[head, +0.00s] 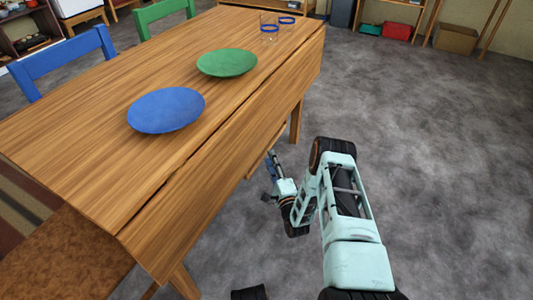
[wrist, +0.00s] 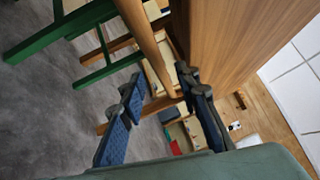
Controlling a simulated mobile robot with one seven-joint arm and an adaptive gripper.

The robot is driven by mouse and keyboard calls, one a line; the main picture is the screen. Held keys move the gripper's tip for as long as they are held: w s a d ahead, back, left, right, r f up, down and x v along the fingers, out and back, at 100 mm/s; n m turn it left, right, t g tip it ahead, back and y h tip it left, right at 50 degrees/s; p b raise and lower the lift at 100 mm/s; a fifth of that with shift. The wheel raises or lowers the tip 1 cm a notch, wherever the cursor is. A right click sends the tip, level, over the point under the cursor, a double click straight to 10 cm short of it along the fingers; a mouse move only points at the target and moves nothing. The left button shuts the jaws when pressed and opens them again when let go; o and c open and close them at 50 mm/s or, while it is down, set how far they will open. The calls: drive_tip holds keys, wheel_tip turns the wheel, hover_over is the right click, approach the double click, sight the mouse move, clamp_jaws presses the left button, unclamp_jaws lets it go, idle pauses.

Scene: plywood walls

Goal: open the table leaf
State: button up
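The wooden table (head: 90,110) fills the left of the head view. Its leaf (head: 225,140) hangs down along the side facing me, below a dark seam. My gripper (head: 272,172) is low beside the leaf, close to its bottom edge. In the wrist view my gripper (wrist: 165,112) is open, with its two blue-padded fingers apart. A long wooden bar (wrist: 150,45) runs ahead of the gap between them, beside a broad wooden panel (wrist: 235,40). I cannot tell whether the fingers touch the wood.
A blue plate (head: 166,110), a green plate (head: 227,62) and two blue-rimmed glasses (head: 269,31) stand on the tabletop. A blue chair (head: 63,62) and a green chair (head: 163,12) are at the far side. The grey floor (head: 430,150) on the right is clear.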

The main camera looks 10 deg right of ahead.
sight(267, 148)
drive_tip(key=shift+w+a+r+b, duration=0.1)
drive_tip(key=shift+w+a+b, duration=0.1)
drive_tip(key=shift+w, duration=0.7)
drive_tip(key=shift+w+a+r+b, duration=0.15)
drive_tip(key=shift+w+b, duration=0.1)
drive_tip(key=shift+w, duration=0.6)
drive_tip(key=shift+w+a+r+b, duration=0.1)
drive_tip(key=shift+w+b, duration=0.1)
drive_tip(key=shift+w, duration=0.7)
clamp_jaws()
